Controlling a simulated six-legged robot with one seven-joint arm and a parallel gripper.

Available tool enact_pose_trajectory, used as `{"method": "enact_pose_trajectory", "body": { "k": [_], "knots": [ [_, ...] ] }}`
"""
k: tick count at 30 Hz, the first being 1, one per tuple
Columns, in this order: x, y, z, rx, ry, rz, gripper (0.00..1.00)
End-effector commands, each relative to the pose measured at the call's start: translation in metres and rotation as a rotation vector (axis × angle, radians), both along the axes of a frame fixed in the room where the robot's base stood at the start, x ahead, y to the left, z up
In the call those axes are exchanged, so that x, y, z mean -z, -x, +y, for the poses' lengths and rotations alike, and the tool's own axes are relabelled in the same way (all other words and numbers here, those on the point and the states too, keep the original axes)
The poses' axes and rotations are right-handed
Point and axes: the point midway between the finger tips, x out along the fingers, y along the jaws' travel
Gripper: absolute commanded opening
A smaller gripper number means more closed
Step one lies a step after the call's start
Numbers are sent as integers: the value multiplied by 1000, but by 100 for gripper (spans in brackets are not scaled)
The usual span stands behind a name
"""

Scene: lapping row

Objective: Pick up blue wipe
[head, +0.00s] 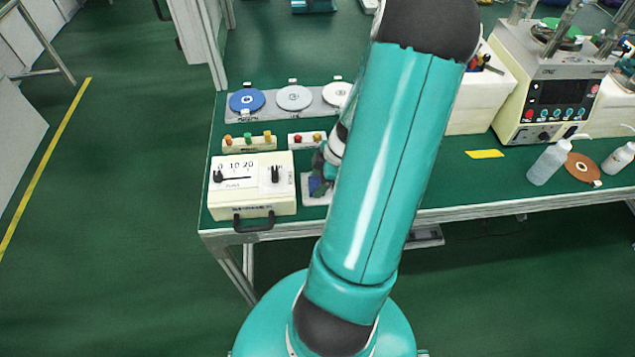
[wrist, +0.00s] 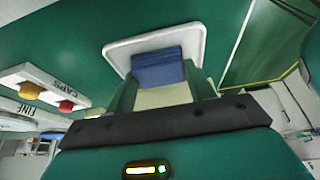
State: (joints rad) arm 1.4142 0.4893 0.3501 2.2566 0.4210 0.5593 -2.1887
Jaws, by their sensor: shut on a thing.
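The blue wipe (wrist: 157,67) is a folded dark blue pad between my gripper's two green fingers in the wrist view. My gripper (wrist: 160,80) is shut on it. Just beyond it is a small white tray (wrist: 112,50) with rounded corners; I cannot tell whether the wipe still touches it. In the head view, a bit of the blue wipe (head: 317,187) shows at my gripper (head: 322,178), over the white tray (head: 308,199). My arm hides much of that spot.
A cream box with a dial (head: 252,185) stands close left of the tray. Behind are racks with coloured caps (head: 249,143) and a row of discs (head: 294,98). On the right are a lapping machine (head: 553,95) and a white bottle (head: 548,163). The green bench's front edge is near.

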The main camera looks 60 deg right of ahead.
Motion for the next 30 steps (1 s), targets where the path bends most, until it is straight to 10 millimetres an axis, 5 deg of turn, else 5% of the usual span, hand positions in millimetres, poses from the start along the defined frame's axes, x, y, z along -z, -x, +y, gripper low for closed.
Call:
{"method": "enact_pose_trajectory", "body": {
  "k": [12, 21, 30],
  "knots": [
    [-36, 3, 0, 2, 4, 1, 32],
    [-93, 50, 13, 3, 6, 1, 32],
    [-122, 116, 32, 3, 2, -1, 32]
  ]
}}
